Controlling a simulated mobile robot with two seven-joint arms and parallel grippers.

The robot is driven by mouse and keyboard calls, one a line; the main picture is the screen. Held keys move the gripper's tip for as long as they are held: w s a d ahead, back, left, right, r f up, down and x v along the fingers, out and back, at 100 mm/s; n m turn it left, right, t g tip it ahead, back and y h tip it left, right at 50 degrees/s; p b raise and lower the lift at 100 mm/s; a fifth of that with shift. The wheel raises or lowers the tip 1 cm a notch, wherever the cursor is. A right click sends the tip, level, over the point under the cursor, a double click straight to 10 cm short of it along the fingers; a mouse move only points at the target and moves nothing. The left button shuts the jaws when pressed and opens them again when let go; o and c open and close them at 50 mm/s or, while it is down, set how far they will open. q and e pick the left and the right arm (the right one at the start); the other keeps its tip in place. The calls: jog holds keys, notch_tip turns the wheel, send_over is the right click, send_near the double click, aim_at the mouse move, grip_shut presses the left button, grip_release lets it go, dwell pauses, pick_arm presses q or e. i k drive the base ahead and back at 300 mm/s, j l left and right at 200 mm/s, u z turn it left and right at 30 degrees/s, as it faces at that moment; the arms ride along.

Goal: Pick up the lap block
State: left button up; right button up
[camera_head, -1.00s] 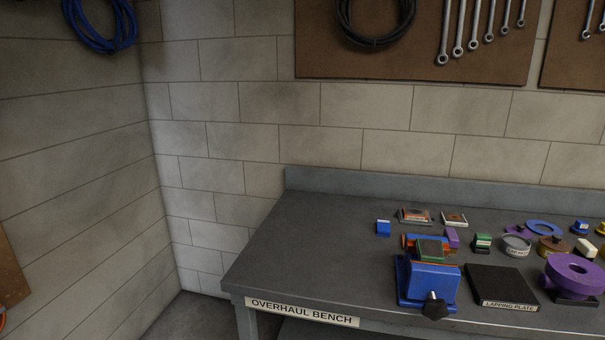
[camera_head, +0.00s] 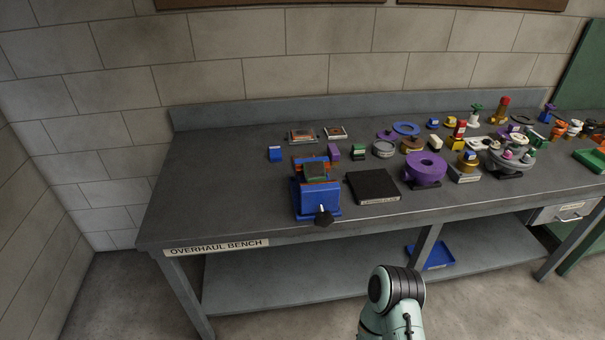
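No label readable here marks the lap block, so I cannot tell which piece it is. Several small blocks stand on the overhaul bench (camera_head: 215,200): a blue one (camera_head: 275,154), a purple one (camera_head: 333,152) and a green one with a pale band (camera_head: 359,152). A dark green block (camera_head: 315,171) sits at the top of the blue vise (camera_head: 317,197), between orange-red parts. The black lapping plate (camera_head: 373,186) lies to the right of the vise. Neither of my grippers is in view; only a link of my arm shows at the bottom.
Two small trays (camera_head: 302,136) (camera_head: 336,132) lie at the back. The bench's left end is clear. A blue tray (camera_head: 433,257) sits on the lower shelf.

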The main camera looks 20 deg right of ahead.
aim_at(357, 153)
jog(key=z, duration=1.4)
jog(key=l, duration=0.2)
jog(key=i+l, duration=0.15)
jog(key=l+z, duration=0.05)
jog(key=l, duration=0.05)
